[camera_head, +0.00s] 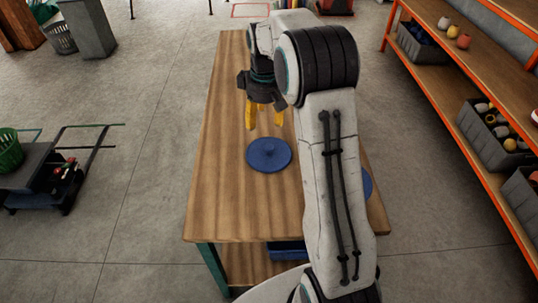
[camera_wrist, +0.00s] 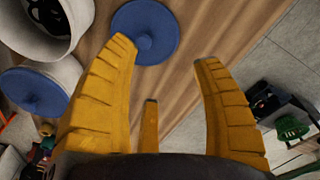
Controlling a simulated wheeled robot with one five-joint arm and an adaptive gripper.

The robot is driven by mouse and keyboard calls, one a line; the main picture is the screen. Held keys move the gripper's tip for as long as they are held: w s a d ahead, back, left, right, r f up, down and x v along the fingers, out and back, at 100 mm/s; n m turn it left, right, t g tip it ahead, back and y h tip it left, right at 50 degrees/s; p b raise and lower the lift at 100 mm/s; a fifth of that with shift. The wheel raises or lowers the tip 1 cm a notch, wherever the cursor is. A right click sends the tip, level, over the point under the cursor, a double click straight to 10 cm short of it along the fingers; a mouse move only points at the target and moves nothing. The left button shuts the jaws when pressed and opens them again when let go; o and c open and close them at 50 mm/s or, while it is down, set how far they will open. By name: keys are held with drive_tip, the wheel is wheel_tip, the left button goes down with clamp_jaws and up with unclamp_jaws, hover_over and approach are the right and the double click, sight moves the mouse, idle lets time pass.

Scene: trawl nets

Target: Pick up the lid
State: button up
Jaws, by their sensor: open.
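A round blue lid (camera_head: 268,155) with a small knob lies flat on the wooden table. It also shows at the top of the wrist view (camera_wrist: 155,30), partly overlapped by the left finger. My gripper (camera_head: 264,118) has yellow fingers, spread open and empty, pointing down above the table just behind the lid in the head view. The fingers (camera_wrist: 165,65) are apart in the wrist view, with nothing between them. A second blue disc (camera_wrist: 32,92) shows at the left of the wrist view, against a white container (camera_wrist: 72,72); in the head view my arm mostly hides it (camera_head: 367,184).
The wooden table (camera_head: 215,190) is bare left of the lid. An orange shelf rack (camera_head: 450,110) with bins stands at right. A dark cart (camera_head: 45,185) with a green basket stands at left.

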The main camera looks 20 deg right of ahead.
drive_tip(key=n+g+b, duration=0.1)
hover_over(269, 147)
drive_tip(key=f, duration=1.1)
drive_tip(key=shift+w+f, duration=0.2)
drive_tip(key=shift+f, duration=0.1)
drive_tip(key=shift+s+f+p, duration=0.1)
drive_tip(key=shift+f+p, duration=0.4)
drive_tip(key=shift+f, duration=3.1)
drive_tip(key=shift+c, duration=0.5)
drive_tip(key=c, duration=0.9)
